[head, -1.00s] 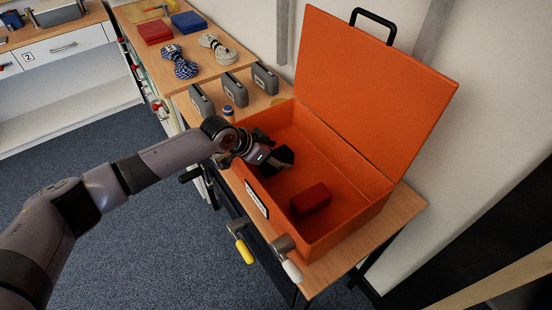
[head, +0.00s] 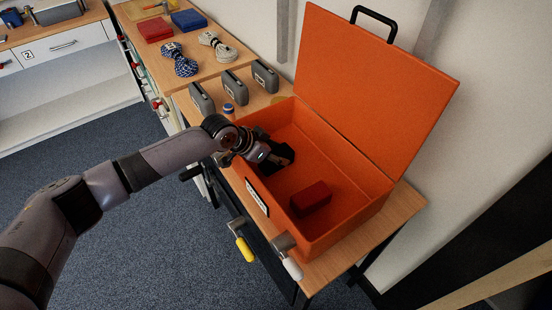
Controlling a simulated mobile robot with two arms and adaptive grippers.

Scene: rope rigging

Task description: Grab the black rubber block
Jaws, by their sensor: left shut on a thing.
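The black rubber block (head: 286,154) is a small dark shape inside the open orange box, near its left end. My left gripper (head: 276,158) reaches over the box's near wall and is shut on the block. The gripper hides much of the block, and dark fingers and dark block are hard to tell apart. My right gripper is not in view.
The orange box (head: 345,215) stands on a wooden bench with its lid (head: 375,85) raised. A red block (head: 311,198) lies inside, to the right. Grey cases (head: 234,87), rope bundles (head: 180,62) and red and blue boxes are behind. Handles project at the front edge.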

